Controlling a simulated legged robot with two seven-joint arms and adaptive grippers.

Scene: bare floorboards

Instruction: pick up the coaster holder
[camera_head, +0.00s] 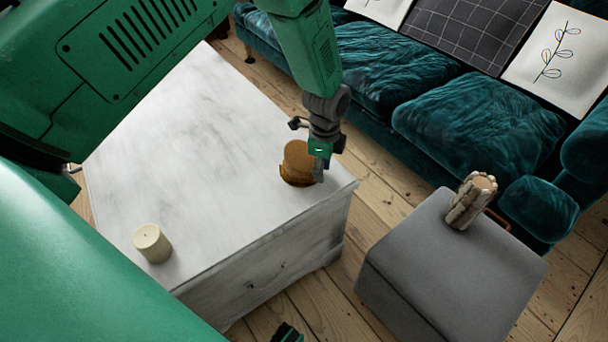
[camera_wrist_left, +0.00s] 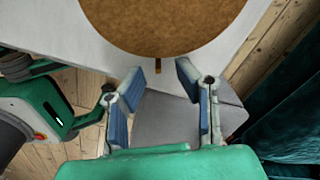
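The coaster holder (camera_head: 298,163) is a round brown, cork-like stack near the right corner of the white marbled table. My left gripper (camera_head: 318,172) is at the right side of the holder in the head view. In the wrist view its two blue-padded fingers (camera_wrist_left: 160,78) are spread with nothing between them, close to the disc's edge. Contact is unclear. A dark and green piece at the head view's bottom edge may be my right gripper.
A cream candle (camera_head: 152,243) stands on the white table (camera_head: 205,130). A grey ottoman (camera_head: 450,275) at the right carries a stone-like cylinder (camera_head: 470,200). A teal sofa (camera_head: 480,120) stands behind. Bare floorboards lie between table and ottoman.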

